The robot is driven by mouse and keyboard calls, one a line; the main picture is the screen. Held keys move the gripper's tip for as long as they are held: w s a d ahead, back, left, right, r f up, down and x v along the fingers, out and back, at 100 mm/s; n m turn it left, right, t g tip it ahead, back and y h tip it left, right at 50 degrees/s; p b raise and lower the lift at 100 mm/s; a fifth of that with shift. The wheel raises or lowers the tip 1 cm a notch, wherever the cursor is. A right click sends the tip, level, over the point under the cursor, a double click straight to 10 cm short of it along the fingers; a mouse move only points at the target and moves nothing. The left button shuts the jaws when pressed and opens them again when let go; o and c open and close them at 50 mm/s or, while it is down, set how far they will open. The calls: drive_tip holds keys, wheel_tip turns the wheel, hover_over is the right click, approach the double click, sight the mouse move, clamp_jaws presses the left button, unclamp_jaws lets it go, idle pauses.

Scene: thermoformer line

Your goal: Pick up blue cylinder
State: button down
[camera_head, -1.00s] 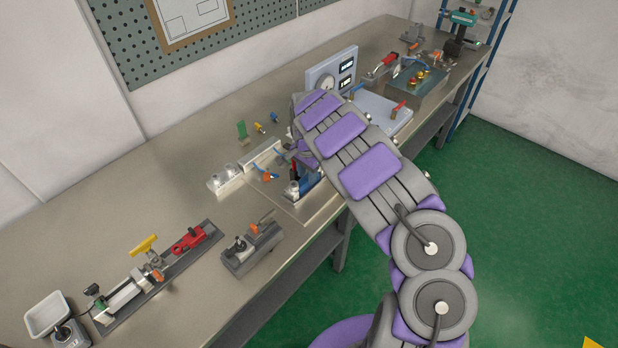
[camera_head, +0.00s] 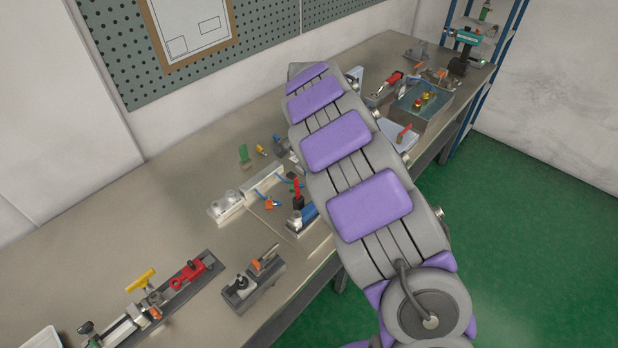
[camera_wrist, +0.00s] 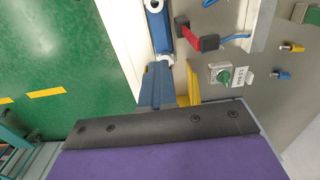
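A blue cylinder (camera_wrist: 158,30) with pale end pieces shows at the top middle of the wrist view. In the head view a blue part (camera_head: 309,212), apparently the same cylinder, lies at the front edge of the metal station on the bench, partly behind my arm. My gripper (camera_wrist: 175,72) enters the wrist view from below as a wide black and purple body. Blue-grey and yellow pieces stick out ahead of it, just short of the cylinder's near end. In the head view my arm hides the gripper.
A red-handled part (camera_wrist: 195,36) stands right beside the cylinder, with a green knob (camera_wrist: 224,76) nearby. A dark clamp block (camera_head: 252,280) and a rail with a red clamp (camera_head: 190,275) lie on the bench. Bare bench (camera_head: 185,180) is free behind. Green floor lies in front.

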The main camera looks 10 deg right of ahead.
drive_tip(key=shift+d+r, duration=0.1)
drive_tip(key=shift+r, duration=0.15)
drive_tip(key=c, duration=1.9)
unclamp_jaws()
drive_tip(key=o, duration=1.5)
